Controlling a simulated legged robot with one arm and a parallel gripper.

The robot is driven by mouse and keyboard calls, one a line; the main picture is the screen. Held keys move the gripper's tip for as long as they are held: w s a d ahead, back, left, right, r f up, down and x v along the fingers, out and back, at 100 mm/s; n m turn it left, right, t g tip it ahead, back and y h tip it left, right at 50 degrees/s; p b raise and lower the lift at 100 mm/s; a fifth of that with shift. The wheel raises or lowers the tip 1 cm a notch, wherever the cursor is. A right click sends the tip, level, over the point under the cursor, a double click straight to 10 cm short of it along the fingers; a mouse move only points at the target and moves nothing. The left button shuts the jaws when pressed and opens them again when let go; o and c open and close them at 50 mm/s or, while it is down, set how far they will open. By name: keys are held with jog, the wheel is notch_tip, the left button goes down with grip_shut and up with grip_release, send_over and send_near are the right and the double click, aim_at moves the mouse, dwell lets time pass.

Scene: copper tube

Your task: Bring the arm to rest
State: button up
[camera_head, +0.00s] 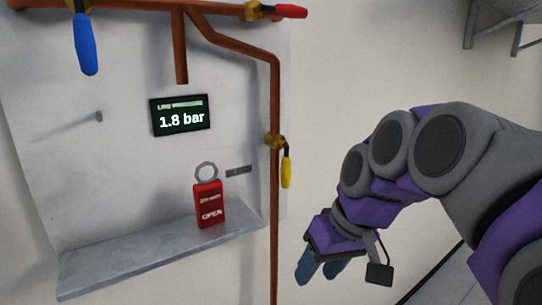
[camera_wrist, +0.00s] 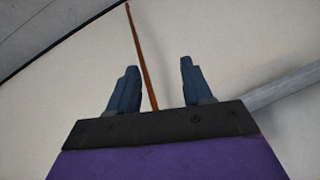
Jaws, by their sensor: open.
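My gripper (camera_head: 318,268) hangs at the end of my purple and grey arm, right of the copper pipe in the head view. Its two blue fingers point down and stand apart, with nothing between them. In the wrist view the open gripper (camera_wrist: 153,88) shows its fingers spread, with the thin copper pipe (camera_wrist: 140,50) seen beyond the gap. The arm is bent and reaches in from the right side of the head view.
A wall panel carries copper pipes (camera_head: 275,100) with blue (camera_head: 86,45), red (camera_head: 290,11) and yellow (camera_head: 287,171) valve handles. A display (camera_head: 181,115) reads 1.8 bar. A red OPEN tag (camera_head: 209,205) stands on a grey shelf (camera_head: 130,260). A grey table (camera_head: 500,25) is upper right.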

jog(key=s+d+f+m+g+h, duration=0.1)
jog(key=s+d+f+m+g, duration=0.1)
jog(key=s+f, duration=0.8)
jog(key=s+d+f+m+g+h, duration=0.1)
jog(key=s+d+f, duration=0.3)
jog(key=s+f, duration=0.6)
jog(key=shift+s+m+g+h, duration=0.4)
jog(key=shift+s+m+h, duration=0.25)
jog(key=shift+s, duration=0.4)
